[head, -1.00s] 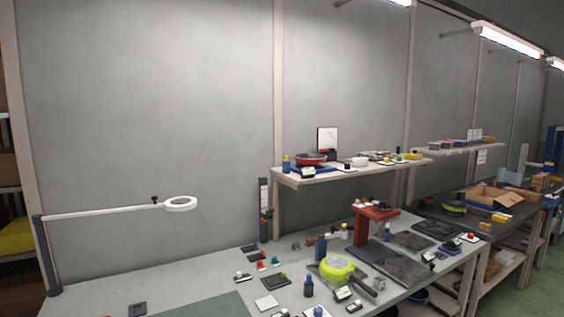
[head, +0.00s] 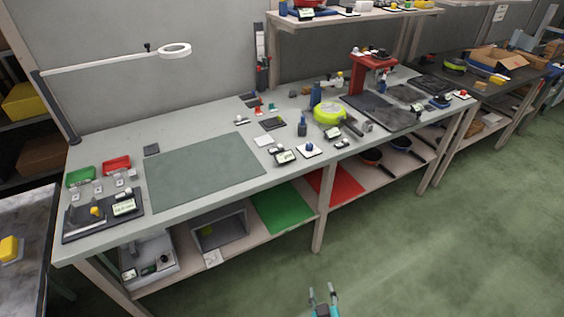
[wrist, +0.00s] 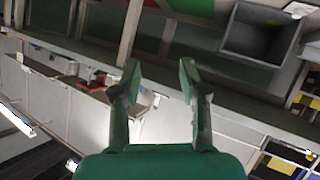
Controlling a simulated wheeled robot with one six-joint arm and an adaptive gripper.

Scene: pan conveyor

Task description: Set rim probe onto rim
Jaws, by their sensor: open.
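My gripper (head: 323,291) is at the bottom of the head view, over the floor in front of the bench. Its two fingers are apart and empty, also in the wrist view (wrist: 159,78). A round yellow-green pan-like item (head: 328,113) with a dark handle lies on the bench (head: 110,143), right of the mat. Several small instruments lie mid-bench, including a dark one with a light display (head: 285,156). I cannot tell which item is the rim probe.
A green mat (head: 205,172) lies bare on the bench. A red stand (head: 368,75) and dark plates (head: 383,111) are at the right. A ring lamp (head: 174,50) reaches over the back. The floor (head: 420,260) is clear.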

